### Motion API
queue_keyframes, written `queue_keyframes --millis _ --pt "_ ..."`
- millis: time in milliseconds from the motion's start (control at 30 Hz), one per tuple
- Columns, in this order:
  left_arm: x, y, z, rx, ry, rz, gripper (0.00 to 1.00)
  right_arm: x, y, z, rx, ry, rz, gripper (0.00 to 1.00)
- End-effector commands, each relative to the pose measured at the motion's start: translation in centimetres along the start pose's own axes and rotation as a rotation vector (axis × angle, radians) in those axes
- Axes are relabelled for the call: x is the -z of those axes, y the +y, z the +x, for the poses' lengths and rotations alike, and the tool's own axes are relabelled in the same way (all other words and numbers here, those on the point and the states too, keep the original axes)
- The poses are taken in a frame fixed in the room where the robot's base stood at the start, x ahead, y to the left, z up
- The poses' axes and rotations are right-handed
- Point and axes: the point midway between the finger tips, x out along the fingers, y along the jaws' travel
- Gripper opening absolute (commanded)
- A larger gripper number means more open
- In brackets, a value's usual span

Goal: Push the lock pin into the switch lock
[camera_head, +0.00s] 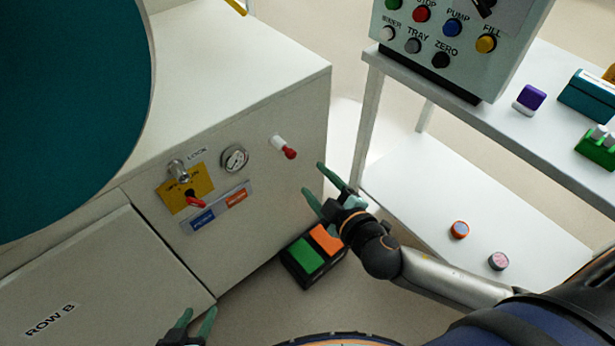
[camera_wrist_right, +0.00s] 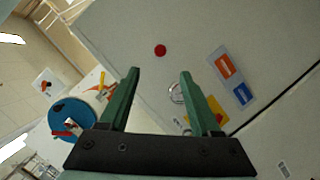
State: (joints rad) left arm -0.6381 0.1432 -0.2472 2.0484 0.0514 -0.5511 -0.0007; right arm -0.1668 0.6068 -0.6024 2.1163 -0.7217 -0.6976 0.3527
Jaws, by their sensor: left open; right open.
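On the grey cabinet front, a silver cylindrical lock piece (camera_head: 178,170) sticks out beside the word LOCK, above a yellow plate (camera_head: 172,199) with a red switch handle (camera_head: 196,203). I cannot tell whether this piece holds the lock pin. A white peg with a red end (camera_head: 289,153) sticks out further right; its red end also shows in the right wrist view (camera_wrist_right: 160,50). My right gripper (camera_head: 313,178) is open and empty, below and right of that peg, apart from it. My left gripper (camera_head: 200,314) is open and empty at the bottom edge.
A round gauge (camera_head: 235,158) and a blue-orange label plate (camera_head: 216,208) sit near the switch. A box with green and orange pads (camera_head: 290,276) stands on the floor. A white shelf (camera_head: 460,170) with a button panel (camera_head: 450,72) is at right. A teal disc (camera_head: 65,110) covers the upper left.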

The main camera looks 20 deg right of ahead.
Motion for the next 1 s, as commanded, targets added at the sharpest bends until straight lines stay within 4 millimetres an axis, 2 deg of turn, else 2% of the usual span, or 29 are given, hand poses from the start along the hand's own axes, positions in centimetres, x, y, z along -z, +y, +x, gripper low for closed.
queue_keyframes --millis 600,800,1000 --pt "-1.2 -0.3 0.4 0.006 -0.009 0.002 0.50 0.0 -0.1 9.9 0.002 -0.001 0.002 0.64" --pt "-1.1 -0.4 0.3 0.007 -0.005 0.002 0.50 0.0 -0.1 11.5 0.004 -0.002 0.002 0.64" --pt "-1.1 -0.4 0.3 0.007 -0.006 0.002 0.50 0.0 -0.1 11.8 0.005 -0.002 0.003 0.64"
